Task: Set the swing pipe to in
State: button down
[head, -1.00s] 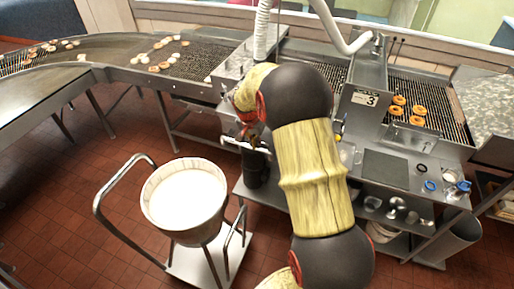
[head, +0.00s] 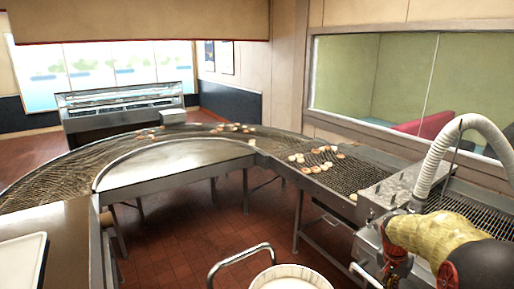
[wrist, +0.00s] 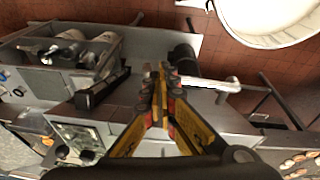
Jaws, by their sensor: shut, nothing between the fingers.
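A short pale pipe (wrist: 212,83) runs right from beside my fingertips in the wrist view. It looks like the swing pipe, and I cannot read its setting. A dark cylinder (wrist: 185,60) stands by its left end. My gripper (wrist: 160,78) is shut and empty, its fingertips at the pipe's left end; I cannot tell whether they touch it. In the head view a pale pipe (head: 366,275) sticks out left of my gripper at the lower right. My arm hides part of the machine there.
A white bucket (head: 290,277) stands below, left of the pipe. A white ribbed hose (head: 440,160) arches over the machine. A curved mesh conveyor (head: 345,172) carries several doughnuts. Open red tiled floor (head: 185,250) lies between the conveyor and bucket.

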jog(key=s+a+r+n+t+y+b, duration=0.1)
jog(key=s+a+n+b, duration=0.4)
jog(key=s+a, duration=0.8)
jog(key=s+a+r+n+t+y+b, duration=0.1)
jog(key=s+a+r+n+t+b, duration=0.2)
jog(key=s+a, duration=1)
jog(key=n+b, duration=0.2)
jog(key=b, duration=0.2)
jog(key=shift+s+r+t+y+b, duration=0.2)
jog(key=shift+r+t+y+b, duration=0.05)
jog(key=shift+t+y+b, duration=0.1)
jog(key=shift+a, duration=0.1)
